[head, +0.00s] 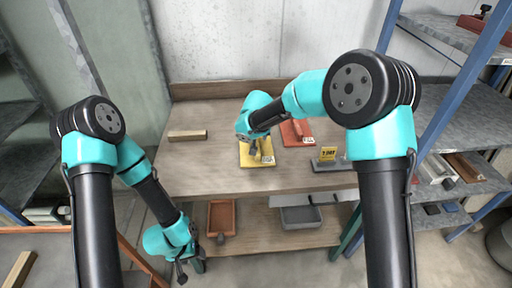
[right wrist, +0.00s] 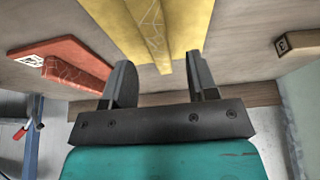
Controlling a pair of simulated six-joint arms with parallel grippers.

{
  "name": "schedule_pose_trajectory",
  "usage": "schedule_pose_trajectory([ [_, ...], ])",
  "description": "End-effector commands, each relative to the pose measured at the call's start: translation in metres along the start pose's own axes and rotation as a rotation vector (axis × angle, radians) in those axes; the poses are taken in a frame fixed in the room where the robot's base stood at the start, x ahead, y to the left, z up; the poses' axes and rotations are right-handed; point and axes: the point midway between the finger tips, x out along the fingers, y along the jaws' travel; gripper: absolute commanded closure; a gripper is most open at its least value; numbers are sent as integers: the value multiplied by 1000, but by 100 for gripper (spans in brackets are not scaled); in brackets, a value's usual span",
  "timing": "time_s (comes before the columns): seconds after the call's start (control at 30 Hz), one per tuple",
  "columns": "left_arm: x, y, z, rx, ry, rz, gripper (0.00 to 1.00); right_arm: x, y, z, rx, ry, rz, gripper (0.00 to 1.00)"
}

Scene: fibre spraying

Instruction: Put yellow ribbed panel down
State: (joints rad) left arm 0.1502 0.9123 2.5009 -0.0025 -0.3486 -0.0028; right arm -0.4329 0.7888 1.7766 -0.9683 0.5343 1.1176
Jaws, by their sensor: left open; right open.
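The yellow ribbed panel (head: 256,160) lies flat on the wooden workbench, with a small label at its near right corner. In the right wrist view the panel (right wrist: 185,25) fills the top middle, with its raised rib running lengthwise. My right gripper (head: 257,148) is over the panel in the head view and hides part of it. In the right wrist view its two fingers (right wrist: 160,65) are apart, with the rib's end between their tips; I cannot tell whether they touch the panel. My left gripper (head: 182,272) hangs open and empty, low in front of the bench's left side.
A red ribbed panel (head: 298,132) lies right of the yellow one. A wooden block (head: 187,135) is at the bench's left. A grey stand with a yellow sign (head: 328,154) is at the right. The bench top (head: 200,175) is clear at front left. Trays sit on the lower shelf.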

Motion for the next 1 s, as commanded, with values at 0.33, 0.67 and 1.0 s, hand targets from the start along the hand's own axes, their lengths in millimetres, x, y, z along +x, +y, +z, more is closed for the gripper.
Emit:
schedule_pose_trajectory([
  [0.33,0,0,0,0,0,0,34,43,3,2,1,-2,1,47],
  [0.67,0,0,0,0,0,0,34,50,2,2,0,-1,0,47],
  [1.0,0,0,0,0,0,0,34,49,2,2,0,-1,0,54],
])
